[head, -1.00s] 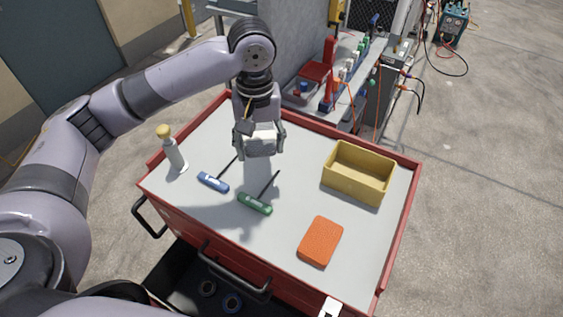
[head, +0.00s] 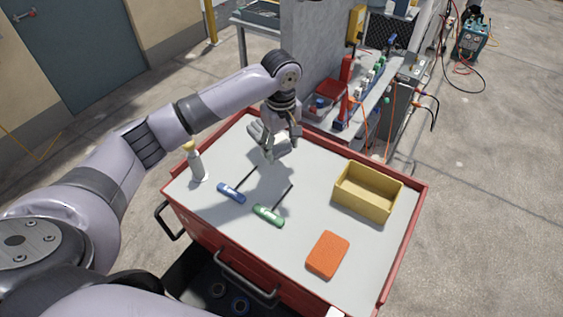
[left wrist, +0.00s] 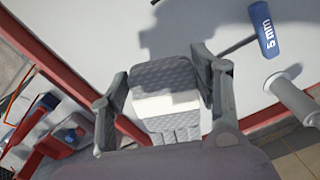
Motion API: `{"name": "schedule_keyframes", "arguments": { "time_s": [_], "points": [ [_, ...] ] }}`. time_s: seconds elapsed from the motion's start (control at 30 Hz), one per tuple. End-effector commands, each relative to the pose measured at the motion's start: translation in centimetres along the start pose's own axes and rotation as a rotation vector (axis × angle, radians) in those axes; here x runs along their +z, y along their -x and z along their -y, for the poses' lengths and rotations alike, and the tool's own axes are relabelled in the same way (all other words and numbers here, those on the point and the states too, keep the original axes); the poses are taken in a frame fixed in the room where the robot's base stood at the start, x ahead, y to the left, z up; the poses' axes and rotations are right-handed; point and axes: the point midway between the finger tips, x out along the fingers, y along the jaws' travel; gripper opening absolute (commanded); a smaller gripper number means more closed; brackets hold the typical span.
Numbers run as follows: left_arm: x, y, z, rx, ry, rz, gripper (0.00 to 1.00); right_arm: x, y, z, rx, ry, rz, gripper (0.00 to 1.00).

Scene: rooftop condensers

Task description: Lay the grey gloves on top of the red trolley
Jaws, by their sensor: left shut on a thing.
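The grey gloves (left wrist: 168,76), textured with a white band, are between the two fingers of my left gripper (left wrist: 163,85) in the left wrist view. In the head view, my left gripper (head: 277,148) holds them over the back left part of the red trolley (head: 318,248), partly hidden by the fingers. The gripper is shut on them. A shadow lies on the trolley's pale top, and the gloves look a little above it; I cannot tell the exact gap. My right gripper is in neither view.
On the trolley top are a yellow bin (head: 367,196), an orange block (head: 328,255), a green-handled tool (head: 268,215), a blue-handled tool (head: 231,193) and a white bottle with a yellow cap (head: 196,163). A cluttered bench (head: 366,108) stands behind.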

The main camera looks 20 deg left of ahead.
Motion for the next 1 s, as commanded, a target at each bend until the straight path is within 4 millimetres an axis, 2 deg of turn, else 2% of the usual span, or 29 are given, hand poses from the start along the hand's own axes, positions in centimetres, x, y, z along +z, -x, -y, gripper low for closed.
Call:
{"name": "schedule_keyframes", "arguments": {
  "time_s": [0.1, 0.3, 0.5, 0.93, 0.97, 1.0],
  "points": [
    [0.0, -1.8, 0.0, -0.001, 0.000, -0.001, 0.29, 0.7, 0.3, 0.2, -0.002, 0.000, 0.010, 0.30],
    [0.0, -3.6, 0.0, 0.000, 0.000, 0.000, 0.29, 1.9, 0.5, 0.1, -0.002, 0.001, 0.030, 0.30],
    [0.0, -6.5, 0.0, 0.000, 0.000, -0.001, 0.29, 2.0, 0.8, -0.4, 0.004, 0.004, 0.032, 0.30],
    [0.1, -7.2, 0.0, 0.001, -0.001, 0.000, 0.29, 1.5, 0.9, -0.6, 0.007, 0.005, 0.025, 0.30],
    [0.1, -7.3, 0.0, 0.001, -0.001, 0.000, 0.58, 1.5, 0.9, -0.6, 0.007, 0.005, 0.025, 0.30],
    [0.0, -7.3, 0.0, 0.002, -0.001, -0.001, 0.61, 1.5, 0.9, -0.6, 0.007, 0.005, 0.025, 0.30]
  ]
}}
